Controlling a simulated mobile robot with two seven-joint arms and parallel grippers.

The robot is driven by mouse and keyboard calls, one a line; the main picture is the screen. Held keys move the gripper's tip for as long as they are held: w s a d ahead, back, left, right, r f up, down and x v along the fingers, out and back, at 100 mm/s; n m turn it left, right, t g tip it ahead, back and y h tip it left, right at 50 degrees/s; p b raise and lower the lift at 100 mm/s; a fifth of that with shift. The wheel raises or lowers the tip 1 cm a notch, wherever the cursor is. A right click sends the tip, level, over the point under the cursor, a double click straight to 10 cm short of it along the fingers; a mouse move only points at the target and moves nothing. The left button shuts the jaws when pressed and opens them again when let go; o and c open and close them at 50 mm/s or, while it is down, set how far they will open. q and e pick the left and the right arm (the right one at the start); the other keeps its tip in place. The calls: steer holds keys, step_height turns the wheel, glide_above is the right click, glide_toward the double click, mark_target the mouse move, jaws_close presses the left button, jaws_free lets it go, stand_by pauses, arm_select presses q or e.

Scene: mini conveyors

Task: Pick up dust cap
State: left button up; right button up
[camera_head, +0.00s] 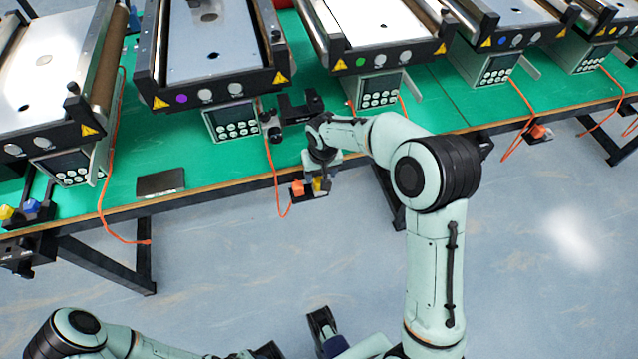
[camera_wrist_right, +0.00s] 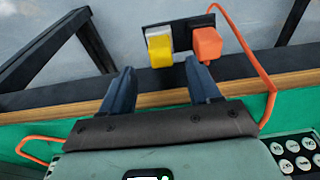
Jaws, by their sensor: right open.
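A yellow cap (camera_wrist_right: 160,48), which looks like the dust cap, sits on a pale socket on a black bracket at the table's front edge. It also shows small in the head view (camera_head: 318,184). My right gripper (camera_wrist_right: 161,85) is open and empty, with its blue fingertips just short of the cap. The cap lies roughly in line with the gap between the fingers. In the head view the right gripper (camera_head: 319,165) hangs at the edge by the bracket and partly hides the cap. My left arm shows only at the bottom edge; its jaw state is unclear.
An orange plug (camera_wrist_right: 207,43) with an orange cable sits close beside the cap, near the right fingertip. Conveyors with keypad boxes (camera_head: 232,120) line the green table (camera_head: 230,170). A black flat piece (camera_head: 160,183) lies left. The floor in front is open.

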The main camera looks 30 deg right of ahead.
mark_target(319, 180)
steer(key=f, duration=0.5)
steer(key=shift+w+f, duration=0.35)
steer(key=shift+f, duration=0.05)
arm_select(q)
steer(key=shift+f, duration=0.1)
arm_select(e)
steer(key=c, duration=1)
steer(key=shift+c, duration=0.2)
steer(key=shift+r, duration=0.15)
